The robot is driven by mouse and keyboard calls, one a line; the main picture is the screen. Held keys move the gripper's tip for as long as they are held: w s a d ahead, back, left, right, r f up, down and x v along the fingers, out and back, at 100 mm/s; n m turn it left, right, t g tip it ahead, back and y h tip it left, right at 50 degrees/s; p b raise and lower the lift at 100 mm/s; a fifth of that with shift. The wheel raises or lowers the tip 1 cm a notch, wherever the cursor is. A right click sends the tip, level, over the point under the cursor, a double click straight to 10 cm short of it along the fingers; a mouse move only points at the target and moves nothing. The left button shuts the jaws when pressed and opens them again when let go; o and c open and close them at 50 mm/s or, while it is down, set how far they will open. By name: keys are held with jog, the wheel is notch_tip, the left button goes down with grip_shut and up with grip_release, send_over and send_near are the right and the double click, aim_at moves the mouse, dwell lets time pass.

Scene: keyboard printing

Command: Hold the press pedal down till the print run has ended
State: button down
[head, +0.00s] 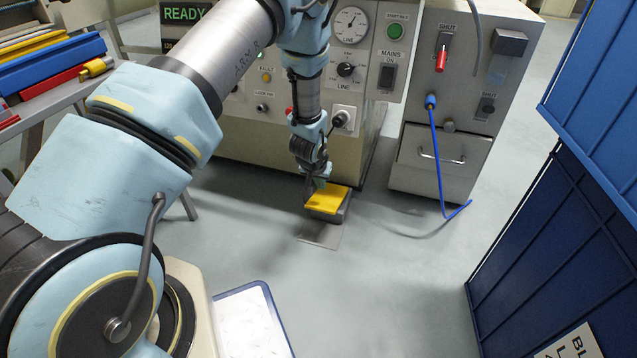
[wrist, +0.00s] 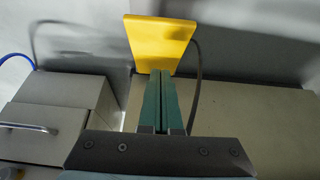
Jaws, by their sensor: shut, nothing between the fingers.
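The press pedal (head: 327,201) has a yellow top on a dark base and stands on the floor in front of the machine. In the wrist view the yellow pedal plate (wrist: 158,42) lies just beyond my fingertips. My gripper (head: 320,184) points down at the pedal's rear edge. In the wrist view the green fingers of my gripper (wrist: 161,76) are together and empty, and their tips overlap the plate's near edge. I cannot tell if they touch it or how far the pedal is down. The machine's display (head: 184,14) reads READY.
The press cabinet (head: 240,150) stands behind the pedal. A grey drawer unit (head: 440,150) with a blue hose (head: 436,140) is to the right. Blue panels (head: 540,240) stand at the right. A blue-rimmed white tray (head: 287,333) is at the front.

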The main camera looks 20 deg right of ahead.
aim_at(322, 203)
notch_tip(322, 203, down, 4)
jog(key=shift+f+b, duration=0.25)
jog(key=shift+b, duration=0.55)
jog(key=shift+s+a+f, duration=0.2)
jog(key=shift+f, duration=0.35)
